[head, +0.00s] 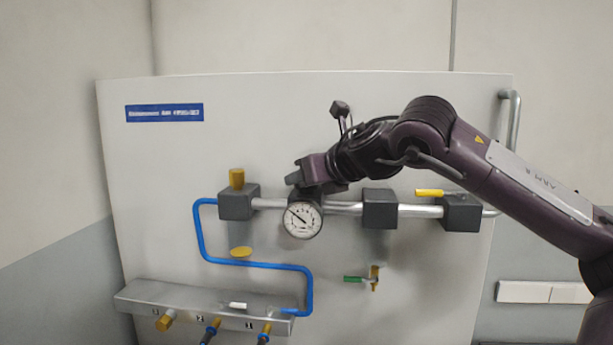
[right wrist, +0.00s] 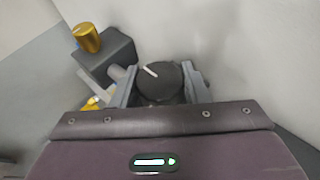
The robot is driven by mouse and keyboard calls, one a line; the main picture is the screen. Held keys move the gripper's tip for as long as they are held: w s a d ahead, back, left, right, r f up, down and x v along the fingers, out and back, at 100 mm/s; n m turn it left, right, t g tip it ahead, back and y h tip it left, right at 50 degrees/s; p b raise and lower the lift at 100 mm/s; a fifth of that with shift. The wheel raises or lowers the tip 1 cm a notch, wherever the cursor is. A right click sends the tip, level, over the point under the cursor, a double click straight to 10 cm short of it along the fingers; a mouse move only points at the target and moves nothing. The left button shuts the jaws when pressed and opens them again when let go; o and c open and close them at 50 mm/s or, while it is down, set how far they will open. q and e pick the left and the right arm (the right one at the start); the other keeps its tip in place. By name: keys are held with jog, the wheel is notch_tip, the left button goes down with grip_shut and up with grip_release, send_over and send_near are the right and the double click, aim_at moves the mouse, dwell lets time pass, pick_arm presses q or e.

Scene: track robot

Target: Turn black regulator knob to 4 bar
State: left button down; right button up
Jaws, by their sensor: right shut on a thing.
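The black regulator knob (right wrist: 160,82) shows in the right wrist view as a round dark cap with a white pointer line aimed to the upper left. My right gripper (right wrist: 160,88) is shut on the knob, one finger on each side of it. In the head view my right gripper (head: 300,180) reaches down onto the regulator from above and hides the knob. The round white pressure gauge (head: 301,219) hangs on the regulator front. Its needle points to the upper left; the numbers are too small to read. My left gripper is not in view.
A dark block with a yellow knob (head: 237,179) stands left of the regulator. Dark blocks on the pipe (head: 380,209) and a yellow lever (head: 429,193) are to the right. A blue hose (head: 255,265), a green-handled valve (head: 354,279) and a grey manifold (head: 190,305) lie below.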

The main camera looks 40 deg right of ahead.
jog(key=m+h+p, duration=0.2)
jog(key=h, duration=0.1)
jog(key=shift+r+m+g, duration=0.3)
jog(key=shift+g, duration=0.1)
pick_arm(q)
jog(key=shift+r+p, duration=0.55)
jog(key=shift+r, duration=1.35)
pick_arm(e)
jog(key=shift+f+m+g+h, duration=0.15)
jog(key=shift+m+g+h, duration=0.55)
jog(key=shift+m+h, duration=0.65)
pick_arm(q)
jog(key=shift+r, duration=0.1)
pick_arm(e)
jog(key=shift+m+h, duration=0.25)
jog(key=o, duration=1)
jog(key=shift+f, duration=0.1)
jog(key=shift+s+a, duration=0.2)
pick_arm(q)
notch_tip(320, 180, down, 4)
jog(key=b, duration=0.3)
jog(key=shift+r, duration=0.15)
pick_arm(e)
jog(key=v, duration=0.7)
jog(key=shift+r, duration=0.25)
